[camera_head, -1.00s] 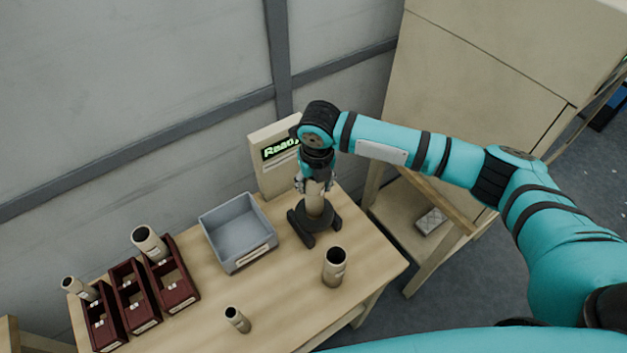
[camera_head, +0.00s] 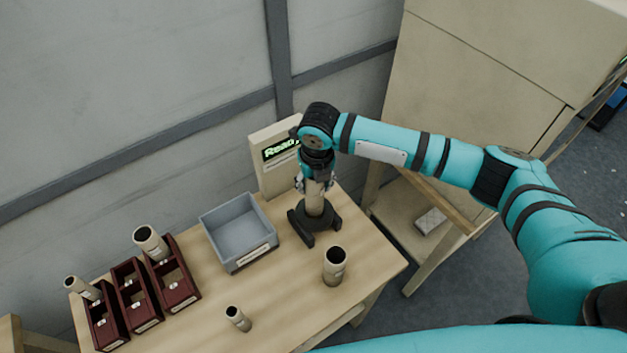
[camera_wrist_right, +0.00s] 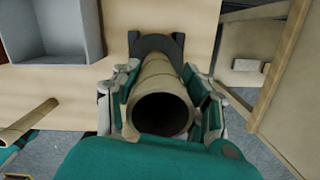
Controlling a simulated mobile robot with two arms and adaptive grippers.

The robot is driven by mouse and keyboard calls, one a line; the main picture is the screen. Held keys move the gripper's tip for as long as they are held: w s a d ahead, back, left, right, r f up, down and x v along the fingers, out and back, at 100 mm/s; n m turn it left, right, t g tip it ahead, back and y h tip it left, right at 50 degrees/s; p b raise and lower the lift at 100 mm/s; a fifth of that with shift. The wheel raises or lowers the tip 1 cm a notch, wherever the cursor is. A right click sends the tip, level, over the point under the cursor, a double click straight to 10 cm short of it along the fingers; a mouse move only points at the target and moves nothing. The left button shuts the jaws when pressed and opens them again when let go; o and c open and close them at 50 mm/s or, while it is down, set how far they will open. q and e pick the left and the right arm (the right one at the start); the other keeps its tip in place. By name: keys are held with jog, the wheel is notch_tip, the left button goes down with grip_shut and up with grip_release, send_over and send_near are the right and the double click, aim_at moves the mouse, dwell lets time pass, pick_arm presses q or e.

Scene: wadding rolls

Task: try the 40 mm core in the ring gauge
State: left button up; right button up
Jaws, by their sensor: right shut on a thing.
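My right gripper (camera_head: 316,184) is shut on a cardboard core (camera_head: 314,203). The core stands upright over the dark ring gauge (camera_head: 327,226) on the table, its lower end at the gauge's ring; I cannot tell how deep it sits. In the right wrist view the core (camera_wrist_right: 160,108) shows its open end between the fingers (camera_wrist_right: 165,85), with the gauge (camera_wrist_right: 150,44) beyond its far end. The size marking on the held core is not readable. My left gripper is not in view.
A grey bin (camera_head: 240,235) stands left of the gauge, with a display (camera_head: 273,158) behind. Dark red boxes (camera_head: 172,280) hold cores at left.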

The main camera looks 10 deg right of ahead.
jog(key=shift+f, duration=0.5)
dwell(0.7)
jog(key=shift+p, duration=0.3)
jog(key=shift+s+f, duration=0.3)
jog(key=shift+f, duration=0.25)
dwell(2.0)
jog(key=o, duration=1.2)
jog(key=shift+w, duration=0.25)
jog(key=shift+o, duration=0.2)
jog(key=shift+r, duration=0.15)
